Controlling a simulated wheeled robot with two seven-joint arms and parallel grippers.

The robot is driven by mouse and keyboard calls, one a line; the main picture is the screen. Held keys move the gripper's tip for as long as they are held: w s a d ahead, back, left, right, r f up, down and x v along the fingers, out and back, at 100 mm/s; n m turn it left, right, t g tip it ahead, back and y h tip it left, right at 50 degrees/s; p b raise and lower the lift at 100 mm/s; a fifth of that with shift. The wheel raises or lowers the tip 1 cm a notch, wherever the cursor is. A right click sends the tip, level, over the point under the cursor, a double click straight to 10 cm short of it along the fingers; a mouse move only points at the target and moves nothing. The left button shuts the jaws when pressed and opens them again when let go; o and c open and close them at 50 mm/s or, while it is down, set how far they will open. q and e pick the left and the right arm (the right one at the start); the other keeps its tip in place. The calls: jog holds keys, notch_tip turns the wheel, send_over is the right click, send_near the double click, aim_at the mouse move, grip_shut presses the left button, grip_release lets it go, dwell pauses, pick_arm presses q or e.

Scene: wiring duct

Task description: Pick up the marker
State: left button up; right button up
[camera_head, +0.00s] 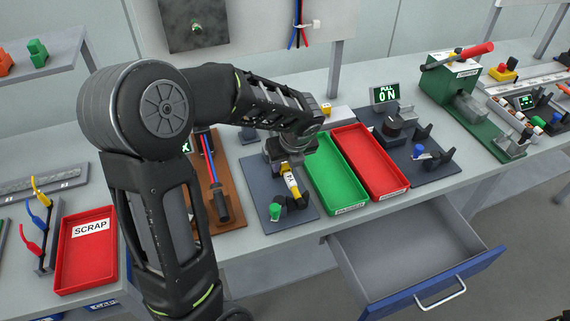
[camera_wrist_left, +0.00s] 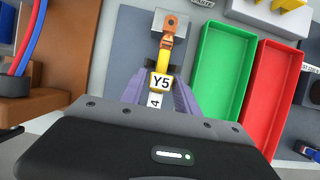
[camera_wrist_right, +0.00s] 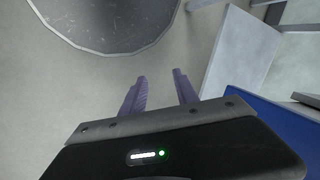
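A yellow marker printed "Y5" (camera_wrist_left: 160,82) shows in the left wrist view between the fingertips of my left gripper (camera_wrist_left: 161,92). A white piece printed "4" (camera_wrist_left: 154,101) sits just nearer the camera, and an orange-yellow part with a ringed end (camera_wrist_left: 171,24) lies beyond it. In the head view, my left gripper (camera_head: 284,160) reaches down over the dark plate, with a white and yellow labelled piece (camera_head: 291,183) just below it. The fingers flank the marker closely; I cannot tell whether they press on it. My right gripper (camera_wrist_right: 160,90) is open and empty above the floor.
Green (camera_head: 337,185) and red (camera_head: 370,160) trays stand right of the plate. A brown board (camera_head: 219,180) with red and blue wires lies to its left. A red SCRAP tray (camera_head: 88,250) is farther left. An open drawer (camera_head: 415,245) juts out in front.

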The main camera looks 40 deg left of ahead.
pick_arm(q)
grip_shut()
dwell(0.3)
notch_tip(320, 180, up, 10)
dwell(0.5)
dwell(0.5)
jog(key=shift+r+p, duration=2.05)
jog(key=shift+r, duration=0.15)
